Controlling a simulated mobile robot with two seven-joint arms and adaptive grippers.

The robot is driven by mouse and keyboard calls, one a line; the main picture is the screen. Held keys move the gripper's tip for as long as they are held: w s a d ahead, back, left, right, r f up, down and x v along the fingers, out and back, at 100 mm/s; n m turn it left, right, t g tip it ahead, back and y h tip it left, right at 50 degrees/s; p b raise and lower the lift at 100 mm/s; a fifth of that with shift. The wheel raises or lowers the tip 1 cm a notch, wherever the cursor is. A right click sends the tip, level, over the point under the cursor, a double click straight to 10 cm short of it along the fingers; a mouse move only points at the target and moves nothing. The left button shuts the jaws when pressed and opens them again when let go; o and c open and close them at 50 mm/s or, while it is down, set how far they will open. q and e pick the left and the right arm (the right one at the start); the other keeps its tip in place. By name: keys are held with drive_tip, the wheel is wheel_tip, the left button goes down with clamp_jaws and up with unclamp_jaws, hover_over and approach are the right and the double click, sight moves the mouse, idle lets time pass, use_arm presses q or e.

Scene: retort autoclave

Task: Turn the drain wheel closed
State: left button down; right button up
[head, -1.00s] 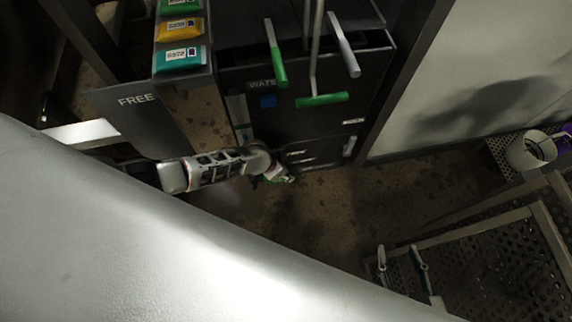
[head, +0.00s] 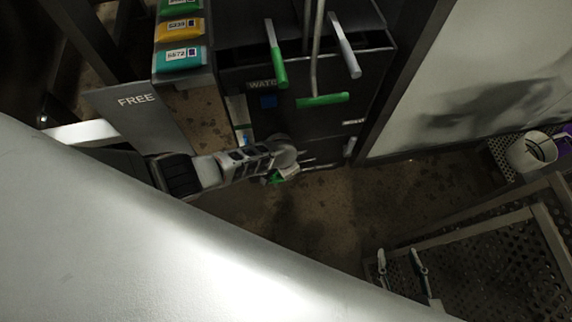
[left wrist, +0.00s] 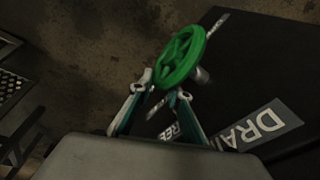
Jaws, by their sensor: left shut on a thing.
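The green drain wheel (left wrist: 181,56) shows in the left wrist view, in front of a black panel with a partly hidden label reading "DRA" (left wrist: 258,126). My left gripper (left wrist: 162,86) has its two fingers on the near rim of the wheel and is shut on it. In the head view my left arm reaches in from the left, and its wrist hides most of the wheel; a bit of green (head: 275,178) shows below it. My right gripper (head: 401,255) is at the lower right, its two fingers apart and empty, far from the wheel.
Above the wheel are a green-handled lever (head: 279,65), a green T-handle (head: 322,100) and a grey lever (head: 344,45). Coloured packs (head: 180,58) lie on a shelf at upper left. A perforated cart (head: 500,255) and a white bucket (head: 530,152) stand at right.

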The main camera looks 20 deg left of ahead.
use_arm(q)
drive_tip(key=f+g+y+b, duration=0.1)
drive_tip(key=g+y+b, duration=0.1)
drive_tip(key=b, duration=0.1)
drive_tip(key=f+g+y+b, duration=0.1)
drive_tip(key=y+b, duration=0.1)
drive_tip(key=shift+s+d+f, duration=0.3)
drive_tip(key=shift+s+d, duration=0.1)
use_arm(e)
drive_tip(key=w+a+r+m+t+y, duration=0.1)
drive_tip(key=w+a+r, duration=0.1)
drive_tip(key=a+r, duration=0.2)
drive_tip(key=shift+w+a+m+y, duration=0.3)
drive_tip(key=shift+w+a, duration=0.05)
drive_tip(key=shift+a, duration=0.2)
use_arm(q)
drive_tip(key=c, duration=2)
unclamp_jaws()
drive_tip(key=shift+w+a+r, duration=0.1)
drive_tip(key=shift+w, duration=0.05)
use_arm(e)
drive_tip(key=shift+s+d+f, duration=0.1)
drive_tip(key=shift+s+f, duration=0.2)
use_arm(q)
drive_tip(key=shift+w+r, duration=0.1)
drive_tip(key=shift+w, duration=0.05)
drive_tip(key=shift+r, duration=0.1)
use_arm(e)
drive_tip(key=shift+r, duration=0.1)
